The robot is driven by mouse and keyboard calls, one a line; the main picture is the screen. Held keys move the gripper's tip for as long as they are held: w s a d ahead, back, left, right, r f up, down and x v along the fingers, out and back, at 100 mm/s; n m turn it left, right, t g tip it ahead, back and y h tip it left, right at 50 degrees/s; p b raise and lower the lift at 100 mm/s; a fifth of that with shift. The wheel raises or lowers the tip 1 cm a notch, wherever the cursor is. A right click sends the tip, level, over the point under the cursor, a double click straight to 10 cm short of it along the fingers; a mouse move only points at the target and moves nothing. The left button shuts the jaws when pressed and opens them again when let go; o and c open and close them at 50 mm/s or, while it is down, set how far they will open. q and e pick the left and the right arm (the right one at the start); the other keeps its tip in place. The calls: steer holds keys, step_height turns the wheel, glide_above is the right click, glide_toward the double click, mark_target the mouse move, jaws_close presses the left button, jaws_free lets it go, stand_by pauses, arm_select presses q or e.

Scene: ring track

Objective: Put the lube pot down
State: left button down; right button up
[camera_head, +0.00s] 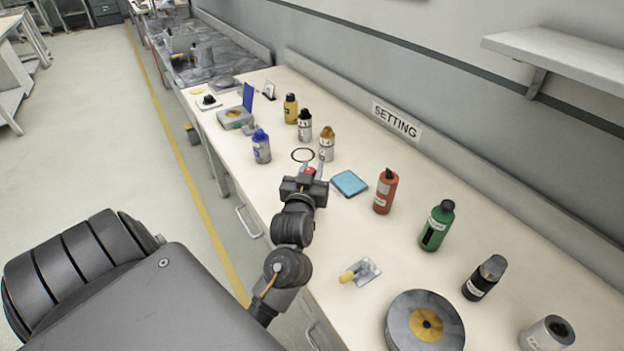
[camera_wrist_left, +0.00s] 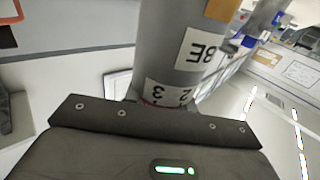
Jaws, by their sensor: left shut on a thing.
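The lube pot (camera_head: 327,148) is a grey-white bottle with an orange cap and a pale label. My left gripper (camera_head: 316,170) is shut on it, reaching over the bench from the near side. In the left wrist view the grey pot (camera_wrist_left: 172,38) fills the top middle, with labels reading "BE" and "2 3" upside down. A thin black ring mark (camera_head: 303,155) lies on the bench just left of the pot. I cannot tell whether the pot's base touches the bench. My right gripper is not in view.
A blue-capped bottle (camera_head: 261,147), a black-capped bottle (camera_head: 304,126) and a yellow bottle (camera_head: 291,108) stand close by. A blue pad (camera_head: 349,183) lies to the right, with a red bottle (camera_head: 385,192) and green bottle (camera_head: 436,226) beyond. The bench's front edge runs under my arm.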

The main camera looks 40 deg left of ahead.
arm_select(q)
step_height(320, 180, down, 3)
steer(key=shift+w+f, duration=0.1)
steer(key=shift+w, duration=0.05)
steer(key=shift+f, duration=0.15)
steer(key=c, duration=1.1)
jaws_free()
steer(key=shift+c, duration=0.2)
steer(key=shift+d, duration=0.1)
steer(key=b+v, duration=0.1)
steer(key=v, duration=1.1)
